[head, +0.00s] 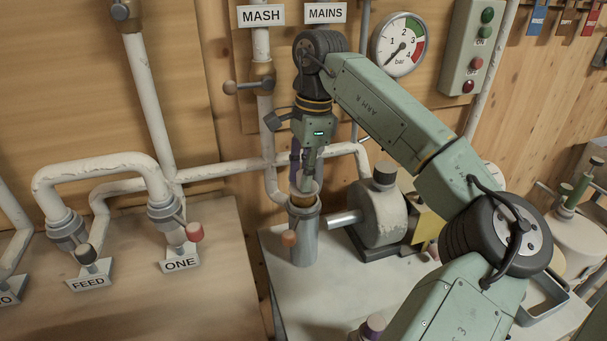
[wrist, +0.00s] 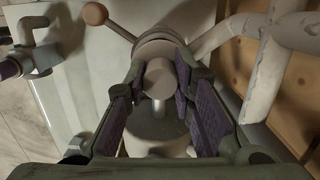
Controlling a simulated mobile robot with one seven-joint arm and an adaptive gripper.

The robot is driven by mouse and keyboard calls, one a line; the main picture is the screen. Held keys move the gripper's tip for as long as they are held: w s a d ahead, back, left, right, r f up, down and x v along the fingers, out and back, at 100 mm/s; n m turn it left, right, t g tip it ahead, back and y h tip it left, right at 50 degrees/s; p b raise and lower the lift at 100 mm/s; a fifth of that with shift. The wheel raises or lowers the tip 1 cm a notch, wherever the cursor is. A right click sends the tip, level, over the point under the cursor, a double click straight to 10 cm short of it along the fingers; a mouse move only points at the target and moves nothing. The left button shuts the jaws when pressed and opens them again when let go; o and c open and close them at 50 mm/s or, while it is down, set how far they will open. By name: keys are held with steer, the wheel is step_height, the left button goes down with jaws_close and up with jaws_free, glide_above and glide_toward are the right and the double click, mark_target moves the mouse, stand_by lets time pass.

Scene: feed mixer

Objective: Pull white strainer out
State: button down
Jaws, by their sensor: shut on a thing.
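My gripper (head: 308,180) points straight down at the mouth of an upright grey metal housing (head: 304,240). The white strainer (head: 304,204) shows as a pale cup-like rim at the top of that housing, partly hidden by my fingers. In the wrist view my gripper (wrist: 158,70) has its two purple-padded fingers on either side of a pale round-ended part of the strainer (wrist: 159,78). The fingers are shut on it. How much of the strainer sits inside the housing cannot be seen.
A pump-like machine (head: 378,215) stands right of the housing on a pale bench (head: 330,297). White pipes (head: 258,166) run close behind and left. A red-brown knob (head: 289,239) sticks out at the housing's front. A gauge (head: 398,45) hangs on the wall. Bare bench lies in front.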

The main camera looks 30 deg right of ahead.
steer(key=shift+r+p, duration=1.1)
steer(key=shift+r, duration=1.15)
steer(key=shift+f, duration=0.1)
